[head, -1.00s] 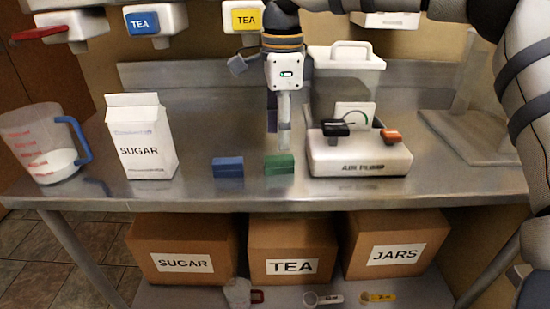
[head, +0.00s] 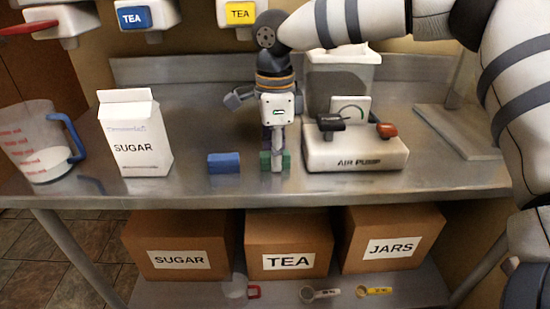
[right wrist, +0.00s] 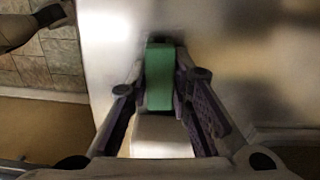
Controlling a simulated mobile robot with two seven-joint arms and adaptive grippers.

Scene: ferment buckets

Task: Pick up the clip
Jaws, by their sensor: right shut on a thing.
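A green block-shaped clip (head: 265,160) sits on the steel counter near its front edge. My right gripper (head: 273,163) has come down over it from above and is shut on it. In the right wrist view the green clip (right wrist: 159,78) is between the two purple-grey fingers of the right gripper (right wrist: 160,88). In the head view the gripper hides the middle of the clip. A blue clip (head: 224,163) of similar shape lies just to the left, apart from the gripper. My left gripper is not in view.
The air pump (head: 355,150) stands close on the right. A sugar carton (head: 136,138) and a measuring jug (head: 38,145) stand on the left of the counter (head: 200,187). Labelled boxes sit on the shelf below. Dispensers hang above at the back.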

